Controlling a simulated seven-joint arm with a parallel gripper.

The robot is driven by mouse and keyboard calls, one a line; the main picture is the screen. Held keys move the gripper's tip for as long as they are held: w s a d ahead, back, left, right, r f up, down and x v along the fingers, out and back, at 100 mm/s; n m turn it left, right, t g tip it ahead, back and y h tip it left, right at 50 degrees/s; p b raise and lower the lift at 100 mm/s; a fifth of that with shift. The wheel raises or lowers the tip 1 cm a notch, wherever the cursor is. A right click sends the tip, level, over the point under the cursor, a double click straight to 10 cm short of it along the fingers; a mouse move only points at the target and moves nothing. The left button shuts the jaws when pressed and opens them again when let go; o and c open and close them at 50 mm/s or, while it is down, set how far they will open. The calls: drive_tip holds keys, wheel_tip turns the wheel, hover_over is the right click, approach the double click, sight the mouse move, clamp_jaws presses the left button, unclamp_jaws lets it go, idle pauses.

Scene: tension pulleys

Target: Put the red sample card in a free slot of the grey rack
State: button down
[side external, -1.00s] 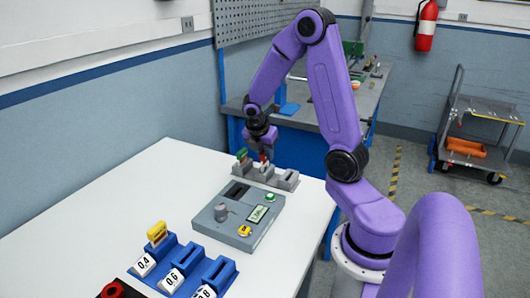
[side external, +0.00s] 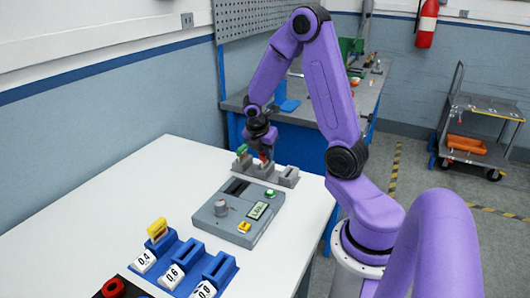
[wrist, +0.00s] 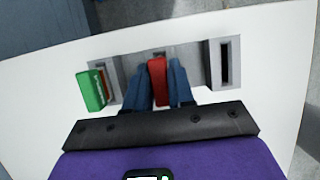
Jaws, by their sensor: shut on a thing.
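The red sample card (wrist: 157,82) is between the two fingers of my gripper (wrist: 158,85), which is shut on it. In the side view my gripper (side external: 264,154) is at the grey rack (side external: 276,175), with a bit of the red card (side external: 264,159) showing. The card is at the rack's middle slot, which the fingers mostly cover; how deep it sits I cannot tell. A green card (wrist: 91,90) stands in the rack's left slot in the wrist view. The right slot (wrist: 225,62) is empty.
A grey device (side external: 236,220) with a display and buttons stands in front of the rack. Nearer are a blue rack (side external: 213,272) with number labels and a yellow card (side external: 157,228), and a dark tray (side external: 108,291). The white table's left part is clear.

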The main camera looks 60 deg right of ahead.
drive_tip(key=shift+f, duration=0.35)
drive_tip(key=c, duration=0.6)
unclamp_jaws()
drive_tip(key=shift+o, duration=0.2)
drive_tip(key=shift+r, duration=4)
